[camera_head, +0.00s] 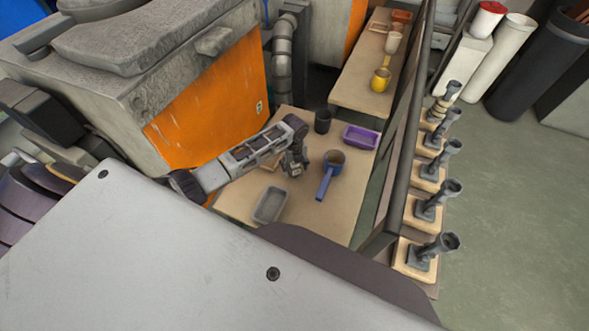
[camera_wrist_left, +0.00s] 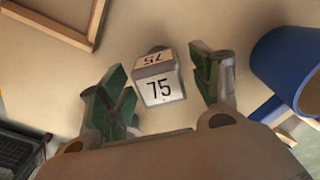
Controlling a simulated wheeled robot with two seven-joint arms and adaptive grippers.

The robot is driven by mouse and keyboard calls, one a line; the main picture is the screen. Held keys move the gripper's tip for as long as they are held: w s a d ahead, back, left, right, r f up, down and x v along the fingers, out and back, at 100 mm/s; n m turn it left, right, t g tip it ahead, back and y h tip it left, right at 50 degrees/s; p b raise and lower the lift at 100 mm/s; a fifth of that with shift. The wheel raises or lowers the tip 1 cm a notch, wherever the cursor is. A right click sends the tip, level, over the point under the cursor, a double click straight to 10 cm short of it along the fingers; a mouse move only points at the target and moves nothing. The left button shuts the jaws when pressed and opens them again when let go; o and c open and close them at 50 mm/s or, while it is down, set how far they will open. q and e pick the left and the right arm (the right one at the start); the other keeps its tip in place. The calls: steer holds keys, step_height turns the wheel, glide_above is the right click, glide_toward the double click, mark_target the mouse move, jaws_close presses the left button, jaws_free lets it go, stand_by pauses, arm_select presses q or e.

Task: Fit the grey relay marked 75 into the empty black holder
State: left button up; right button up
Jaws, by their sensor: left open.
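The grey relay marked 75 (camera_wrist_left: 158,85) sits on the tan tabletop in the left wrist view, its white label facing me. My left gripper (camera_wrist_left: 162,80) is open, with one green-padded finger on each side of the relay. Gaps show between the relay and both fingers. In the head view my left gripper (camera_head: 293,165) is low over the table, and I cannot make out the relay there. A black cup (camera_head: 322,121) stands at the back of the table; I cannot tell whether it is the holder. My right gripper is out of view.
A blue pan (camera_head: 331,163) is close to the right of my left gripper. A grey tray (camera_head: 270,205) and purple tray (camera_head: 361,137) also occupy the table. A wooden frame (camera_wrist_left: 62,30) lies upper left in the wrist view. A dark rail (camera_head: 402,130) borders the right side.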

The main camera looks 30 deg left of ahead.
arm_select(q)
steer(key=shift+f, duration=0.7)
steer(key=c, duration=1.2)
steer(key=shift+r, duration=0.1)
steer(key=shift+c, duration=0.2)
steer(key=shift+r, duration=4.95)
